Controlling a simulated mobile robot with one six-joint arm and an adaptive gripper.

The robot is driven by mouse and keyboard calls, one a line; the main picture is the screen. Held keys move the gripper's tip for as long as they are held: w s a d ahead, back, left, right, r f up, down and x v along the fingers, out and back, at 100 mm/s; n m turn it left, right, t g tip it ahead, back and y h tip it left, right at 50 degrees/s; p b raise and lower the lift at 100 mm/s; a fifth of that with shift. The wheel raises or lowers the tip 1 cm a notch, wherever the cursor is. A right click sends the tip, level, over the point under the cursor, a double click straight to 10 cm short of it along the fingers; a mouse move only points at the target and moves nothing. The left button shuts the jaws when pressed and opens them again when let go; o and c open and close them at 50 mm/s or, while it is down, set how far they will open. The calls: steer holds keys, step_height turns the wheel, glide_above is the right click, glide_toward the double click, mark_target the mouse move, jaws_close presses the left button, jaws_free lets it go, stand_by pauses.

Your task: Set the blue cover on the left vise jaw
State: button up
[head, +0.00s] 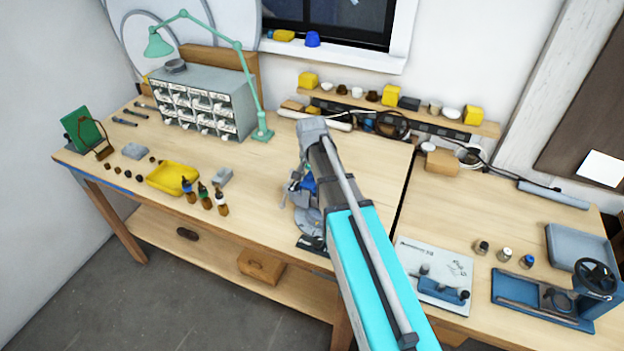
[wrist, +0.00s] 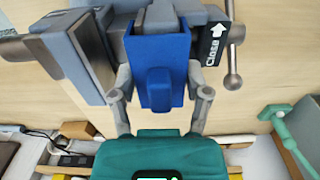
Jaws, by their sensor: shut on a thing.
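The blue cover (wrist: 160,70) is held between the two fingers of my gripper (wrist: 160,88) in the wrist view. My gripper is shut on its sides. The cover overlaps a grey vise jaw (wrist: 161,15); I cannot tell whether it is fully seated. The other vise jaw (wrist: 72,52), with a dark bare face, stands at the left of the wrist view, apart from the cover. In the head view the vise (head: 307,222) is at the bench front, partly hidden by my arm, with a patch of the blue cover (head: 308,185) showing.
The vise handle (wrist: 233,50) and a "Close" label (wrist: 213,45) are beside the cover. A yellow tray (head: 172,178), several dropper bottles (head: 205,197) and a drawer cabinet (head: 203,105) stand to the left. A green lamp (head: 262,133) stands behind. A blue press (head: 590,285) is at right.

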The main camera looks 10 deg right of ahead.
steer(key=shift+f, duration=0.15)
steer(key=o, duration=1.2)
steer(key=shift+o, duration=0.2)
